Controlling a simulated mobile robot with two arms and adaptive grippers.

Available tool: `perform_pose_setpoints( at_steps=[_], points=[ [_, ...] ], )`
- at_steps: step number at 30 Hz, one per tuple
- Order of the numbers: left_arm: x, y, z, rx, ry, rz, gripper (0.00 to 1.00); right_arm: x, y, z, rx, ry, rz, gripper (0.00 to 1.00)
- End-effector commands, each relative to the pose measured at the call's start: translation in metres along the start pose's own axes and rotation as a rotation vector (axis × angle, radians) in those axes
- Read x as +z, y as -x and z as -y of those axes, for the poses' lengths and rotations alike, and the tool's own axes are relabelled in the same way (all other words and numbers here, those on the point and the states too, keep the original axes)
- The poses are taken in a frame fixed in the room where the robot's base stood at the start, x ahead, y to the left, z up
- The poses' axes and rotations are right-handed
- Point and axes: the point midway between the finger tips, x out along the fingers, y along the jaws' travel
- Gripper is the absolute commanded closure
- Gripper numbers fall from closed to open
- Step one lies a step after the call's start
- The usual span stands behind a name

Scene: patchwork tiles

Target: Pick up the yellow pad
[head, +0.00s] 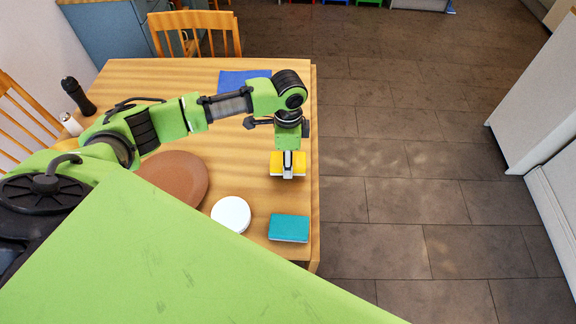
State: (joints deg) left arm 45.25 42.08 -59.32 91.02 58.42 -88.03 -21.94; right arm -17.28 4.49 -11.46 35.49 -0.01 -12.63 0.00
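The yellow pad (299,164) is near the right edge of the wooden table, in the head view. My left gripper (288,168) points down over its middle, with yellow showing on both sides of the fingers. One finger shows in front of the near side of the pad. The far finger is hidden, so I cannot tell whether the grip is closed. I also cannot tell whether the pad rests on the table or is slightly above it. My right gripper is not in view.
On the table (262,205) are a teal pad (289,228), a white round dish (231,214), a brown plate (180,176) and a blue cloth (240,80). A dark bottle (78,96) and a white shaker (70,124) stand at left. Open floor (400,200) lies to the right.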

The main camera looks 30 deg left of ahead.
Motion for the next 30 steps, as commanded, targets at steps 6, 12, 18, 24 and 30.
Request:
perform_pose_setpoints(
  at_steps=[6,12,18,24,30],
  points=[
    [0.012,0.032,-0.024,-0.002,-0.002,-0.001,0.79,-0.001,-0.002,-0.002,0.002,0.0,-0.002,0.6],
    [0.026,0.063,-0.051,-0.001,-0.003,0.0,0.79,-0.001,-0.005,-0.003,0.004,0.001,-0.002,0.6],
    [0.041,0.078,-0.083,-0.001,-0.002,0.0,0.79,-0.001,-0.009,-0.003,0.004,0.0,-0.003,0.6],
    [0.053,0.09,-0.108,-0.001,-0.001,0.001,0.79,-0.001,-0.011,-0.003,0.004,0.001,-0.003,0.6],
    [0.06,0.098,-0.121,0.0,0.001,0.001,0.79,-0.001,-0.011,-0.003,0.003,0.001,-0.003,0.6]
  ],
)
